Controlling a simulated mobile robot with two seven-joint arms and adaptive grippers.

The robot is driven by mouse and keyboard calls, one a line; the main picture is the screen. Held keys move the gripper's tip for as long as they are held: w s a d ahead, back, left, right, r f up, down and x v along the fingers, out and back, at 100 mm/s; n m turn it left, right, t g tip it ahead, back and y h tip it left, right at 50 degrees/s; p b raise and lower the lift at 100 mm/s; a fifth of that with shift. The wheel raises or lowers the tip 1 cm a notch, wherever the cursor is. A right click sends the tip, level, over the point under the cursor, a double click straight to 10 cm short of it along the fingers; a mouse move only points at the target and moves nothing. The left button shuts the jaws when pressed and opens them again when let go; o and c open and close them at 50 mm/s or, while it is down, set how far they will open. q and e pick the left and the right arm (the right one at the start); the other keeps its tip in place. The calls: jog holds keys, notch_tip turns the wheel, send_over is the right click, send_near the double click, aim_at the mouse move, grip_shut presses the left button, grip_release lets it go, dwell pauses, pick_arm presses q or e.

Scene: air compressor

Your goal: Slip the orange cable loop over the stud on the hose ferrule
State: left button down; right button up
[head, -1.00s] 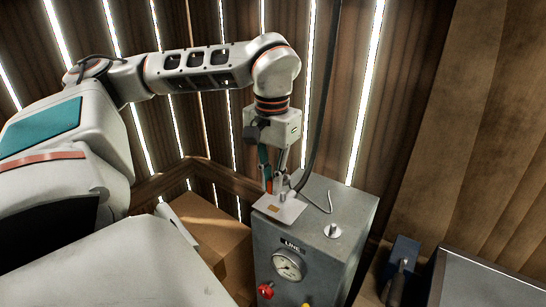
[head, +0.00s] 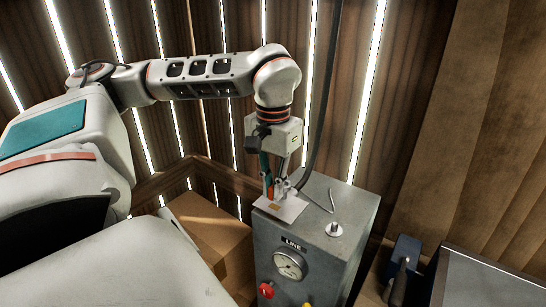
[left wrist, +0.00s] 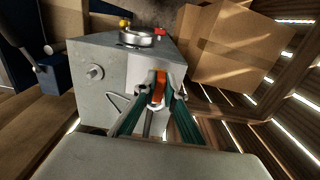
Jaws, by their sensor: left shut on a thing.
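My left gripper (head: 276,191) points down over the back left of the grey compressor box's top. It is shut on the orange cable loop (left wrist: 160,86), which shows as an orange band between the fingertips in the left wrist view. A sliver of the loop (head: 270,191) shows in the head view. The dark hose (head: 323,100) comes down from above and ends right beside the fingertips. The ferrule and its stud are too small and too covered by the fingers to make out, so I cannot tell whether the loop is around the stud. My right gripper is not in view.
The grey box (head: 335,260) carries a pale plate (head: 284,210), a thin bent wire, and a metal post (head: 334,229) on a round base. A cardboard box (head: 207,232) stands left.

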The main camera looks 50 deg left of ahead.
pick_arm(q)
jog(key=shift+f, duration=0.1)
jog(key=shift+f+b, duration=0.3)
jog(key=shift+f, duration=0.55)
jog(key=shift+f, duration=0.1)
jog(key=shift+f, duration=0.2)
jog(key=shift+f, duration=0.2)
jog(key=c, duration=2)
grip_release()
